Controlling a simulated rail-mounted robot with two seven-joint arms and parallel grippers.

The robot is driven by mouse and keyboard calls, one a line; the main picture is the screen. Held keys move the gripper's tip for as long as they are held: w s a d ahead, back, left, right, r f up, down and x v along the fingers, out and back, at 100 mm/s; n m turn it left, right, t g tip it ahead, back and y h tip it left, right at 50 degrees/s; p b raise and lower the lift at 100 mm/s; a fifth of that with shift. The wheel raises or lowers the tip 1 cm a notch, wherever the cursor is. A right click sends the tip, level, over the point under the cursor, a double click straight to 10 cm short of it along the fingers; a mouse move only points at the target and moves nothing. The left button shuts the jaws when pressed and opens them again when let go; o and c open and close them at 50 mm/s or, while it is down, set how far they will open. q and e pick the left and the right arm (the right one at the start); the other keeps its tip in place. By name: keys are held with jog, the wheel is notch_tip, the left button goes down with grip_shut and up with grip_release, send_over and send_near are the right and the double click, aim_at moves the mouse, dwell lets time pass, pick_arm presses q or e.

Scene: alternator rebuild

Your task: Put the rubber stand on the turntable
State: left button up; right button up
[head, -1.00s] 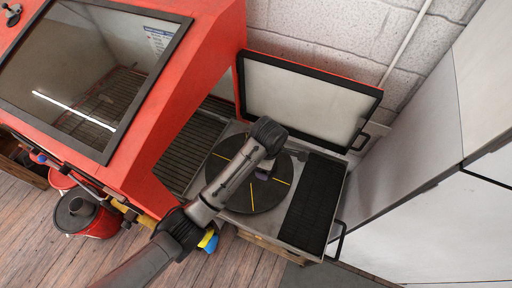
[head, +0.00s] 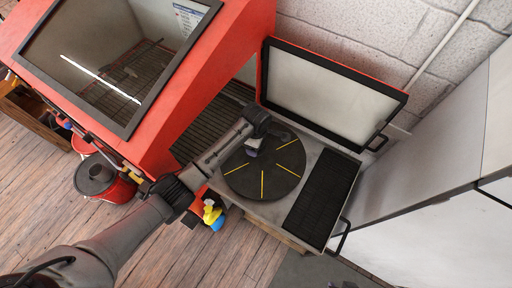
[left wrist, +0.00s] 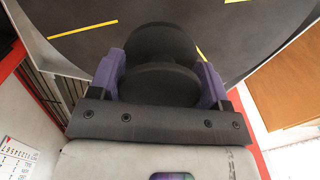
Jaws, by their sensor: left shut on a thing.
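The turntable (head: 272,181) is a dark round disc with yellow lines on the extended tray of the red cabinet. It also fills the top of the left wrist view (left wrist: 235,35). My left gripper (head: 253,148) is over the back left part of the turntable. In the left wrist view its purple fingers (left wrist: 160,85) are shut on the rubber stand (left wrist: 160,78), a black piece with two round discs. The disc lies between the fingers, against the dark turntable. I cannot tell whether the stand touches the turntable. My right gripper is not in view.
The red cabinet (head: 237,50) with a glass window stands left of the turntable. Its open door (head: 333,92) rises behind. A black ribbed mat (head: 322,198) lies right of the turntable. A red bucket (head: 118,188) and a yellow-and-blue bottle (head: 213,215) are at lower left.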

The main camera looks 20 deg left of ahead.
pick_arm(q)
jog(key=shift+f, duration=1.95)
jog(key=shift+f, duration=0.2)
jog(key=o, duration=1)
notch_tip(320, 180, up, 12)
jog(key=shift+r, duration=0.2)
